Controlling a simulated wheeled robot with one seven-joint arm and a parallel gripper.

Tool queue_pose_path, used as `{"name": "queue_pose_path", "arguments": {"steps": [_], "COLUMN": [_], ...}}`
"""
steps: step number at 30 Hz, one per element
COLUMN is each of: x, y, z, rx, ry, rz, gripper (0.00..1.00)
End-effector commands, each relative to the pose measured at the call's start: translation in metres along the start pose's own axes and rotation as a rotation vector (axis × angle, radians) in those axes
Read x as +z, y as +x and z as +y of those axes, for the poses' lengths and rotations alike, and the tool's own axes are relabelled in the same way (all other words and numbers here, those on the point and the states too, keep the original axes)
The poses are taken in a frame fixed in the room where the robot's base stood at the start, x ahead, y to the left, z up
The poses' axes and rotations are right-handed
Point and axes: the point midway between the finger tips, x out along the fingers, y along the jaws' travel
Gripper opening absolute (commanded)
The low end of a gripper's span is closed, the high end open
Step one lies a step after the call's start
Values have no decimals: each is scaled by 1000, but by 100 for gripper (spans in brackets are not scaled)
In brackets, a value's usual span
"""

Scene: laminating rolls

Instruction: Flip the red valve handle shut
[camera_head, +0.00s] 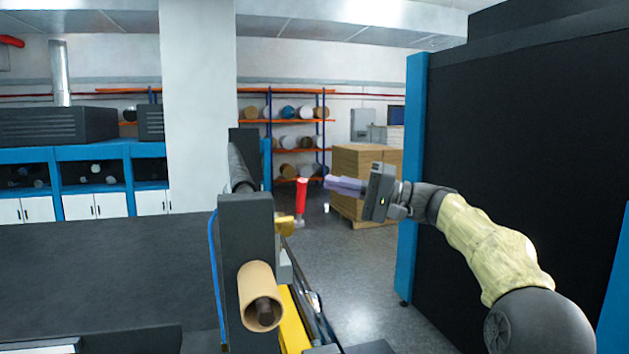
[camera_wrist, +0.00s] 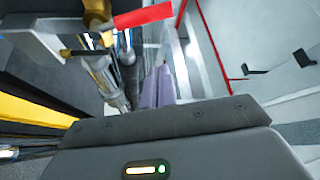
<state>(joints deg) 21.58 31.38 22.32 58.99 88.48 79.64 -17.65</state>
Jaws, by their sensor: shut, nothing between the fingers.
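The red valve handle (camera_head: 301,195) stands upright in the head view, beside a brass valve body (camera_head: 285,224) on the side of the machine. In the wrist view the red handle (camera_wrist: 143,16) shows at the top, with brass fittings (camera_wrist: 98,14) to its left. My gripper (camera_head: 328,183) is shut and empty. Its purple-grey fingers point left in the head view, just right of the handle's upper part. In the wrist view the fingers (camera_wrist: 158,88) lie below and slightly right of the handle, with a visible gap in the picture. I cannot tell the exact depth between them.
A dark machine frame with a cardboard core (camera_head: 258,283) and a yellow rail (camera_head: 293,318) stands left of the handle. A tall black cabinet (camera_head: 520,150) with blue edges is at the right. Stacked cartons (camera_head: 352,160) stand behind; grey floor (camera_head: 345,265) is free between.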

Motion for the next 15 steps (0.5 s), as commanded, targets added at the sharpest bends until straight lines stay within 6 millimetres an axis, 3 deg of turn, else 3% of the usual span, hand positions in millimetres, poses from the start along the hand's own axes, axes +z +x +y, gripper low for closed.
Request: {"name": "queue_pose_path", "arguments": {"steps": [11, 15], "x": [-1, 8], "y": [60, 50], "z": [-5, -2], "rx": [0, 4], "ry": [3, 0], "rz": [-2, 5], "gripper": [0, 0]}}
